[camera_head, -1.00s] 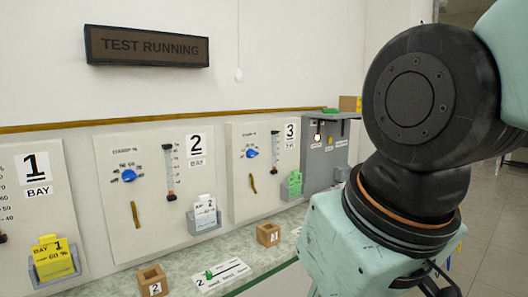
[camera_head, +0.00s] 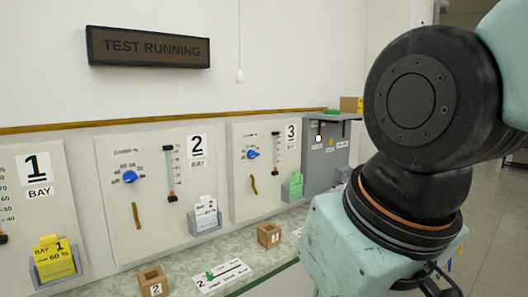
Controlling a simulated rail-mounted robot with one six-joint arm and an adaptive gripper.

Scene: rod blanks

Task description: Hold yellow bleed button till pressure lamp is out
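A grey control box (camera_head: 340,156) stands at the far end of the bench, beyond the bay 3 panel. A small round lamp (camera_head: 318,138) on its face glows warm white, with small labels below and beside it. I cannot make out a yellow button on the box; my arm covers the area to its right. My gripper's fingers are not visible. Only my arm's large joints show on the right, with dark parts at the bottom edge.
Panels for bay 1 (camera_head: 22,215), bay 2 (camera_head: 112,170) and bay 3 (camera_head: 240,205) lean along the wall with dials, sliders and card holders. Wooden blocks (camera_head: 269,234) and a white label strip (camera_head: 222,276) lie on the bench. A dark "TEST RUNNING" sign (camera_head: 148,47) hangs above.

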